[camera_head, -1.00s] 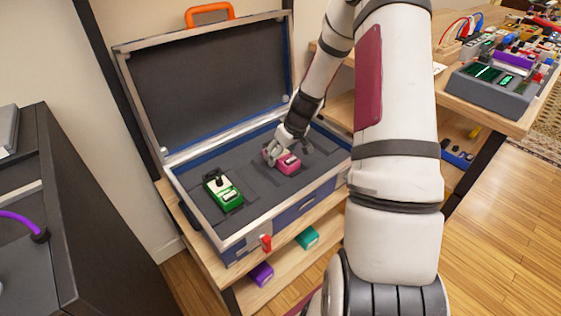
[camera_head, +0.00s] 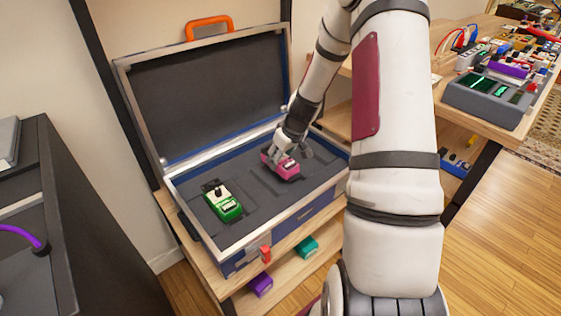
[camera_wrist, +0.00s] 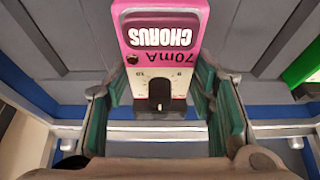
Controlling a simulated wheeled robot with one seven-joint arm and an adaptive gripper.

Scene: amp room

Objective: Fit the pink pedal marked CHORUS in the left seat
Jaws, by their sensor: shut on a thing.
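The pink CHORUS pedal (camera_head: 284,169) is over the right part of the dark foam in the open case (camera_head: 300,211). My gripper (camera_head: 285,154) is shut on it from above. In the wrist view the pedal (camera_wrist: 162,50) is between the two green-padded fingers (camera_wrist: 162,105), its lettering upside down and its black knob toward me. A green pedal (camera_head: 222,203) with a pale top lies in the left part of the foam. Bare foam with recess outlines (camera_head: 258,190) shows between the pedals. I cannot tell whether the pink pedal touches the foam.
The case lid (camera_head: 215,95) stands open behind, with an orange handle (camera_head: 208,24). A purple pedal (camera_head: 261,284) and a teal pedal (camera_head: 307,246) are on the shelf below. A dark cabinet (camera_head: 85,230) stands left. A crowded workbench (camera_head: 500,90) is at right.

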